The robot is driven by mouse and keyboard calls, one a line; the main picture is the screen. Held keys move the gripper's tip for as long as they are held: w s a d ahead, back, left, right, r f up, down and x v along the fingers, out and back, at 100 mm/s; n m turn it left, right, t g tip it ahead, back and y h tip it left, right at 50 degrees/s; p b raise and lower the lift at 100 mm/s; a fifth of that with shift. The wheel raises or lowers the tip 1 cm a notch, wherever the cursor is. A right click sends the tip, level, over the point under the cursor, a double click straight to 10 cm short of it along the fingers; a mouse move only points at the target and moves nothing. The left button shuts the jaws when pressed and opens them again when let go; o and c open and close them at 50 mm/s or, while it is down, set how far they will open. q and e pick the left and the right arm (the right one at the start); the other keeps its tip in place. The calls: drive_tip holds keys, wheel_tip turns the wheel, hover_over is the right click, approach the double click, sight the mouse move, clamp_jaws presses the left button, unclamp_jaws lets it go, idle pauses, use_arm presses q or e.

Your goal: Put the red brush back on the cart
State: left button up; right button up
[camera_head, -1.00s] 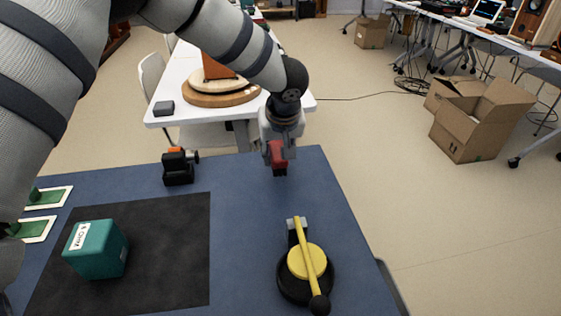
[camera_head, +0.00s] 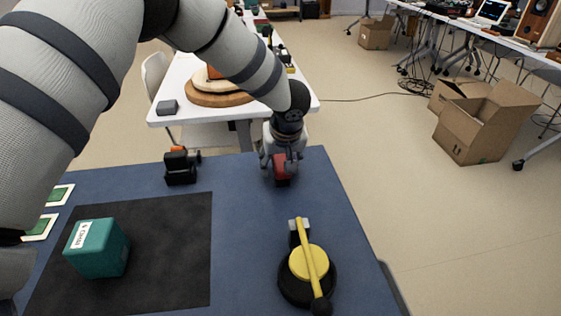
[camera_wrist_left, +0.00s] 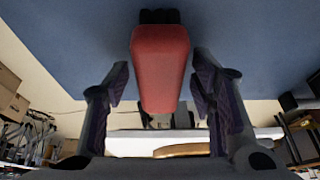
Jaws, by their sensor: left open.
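The red brush (camera_head: 281,179) is at the far right part of the blue-topped surface (camera_head: 243,235), which seems to be the cart. In the left wrist view the brush (camera_wrist_left: 160,62) has a red body, with a black end toward the blue top. My left gripper (camera_head: 281,166) is right over the brush. In the left wrist view its open fingers (camera_wrist_left: 160,80) stand on both sides of the brush, with a gap showing on each side. Whether the black end touches the blue top is hard to tell. My right gripper is not in view.
A yellow-and-black round device with a lever (camera_head: 308,263) stands in front of the brush. A small black-and-orange device (camera_head: 181,166) is left of it. A teal box (camera_head: 98,248) sits on a black mat (camera_head: 178,268). A white table (camera_head: 185,104) stands behind.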

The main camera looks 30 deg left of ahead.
use_arm(q)
drive_tip(key=p+v, duration=0.1)
drive_tip(key=v, duration=1.1)
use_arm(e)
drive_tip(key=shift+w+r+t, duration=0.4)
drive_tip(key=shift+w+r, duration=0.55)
use_arm(q)
drive_tip(key=shift+r, duration=0.15)
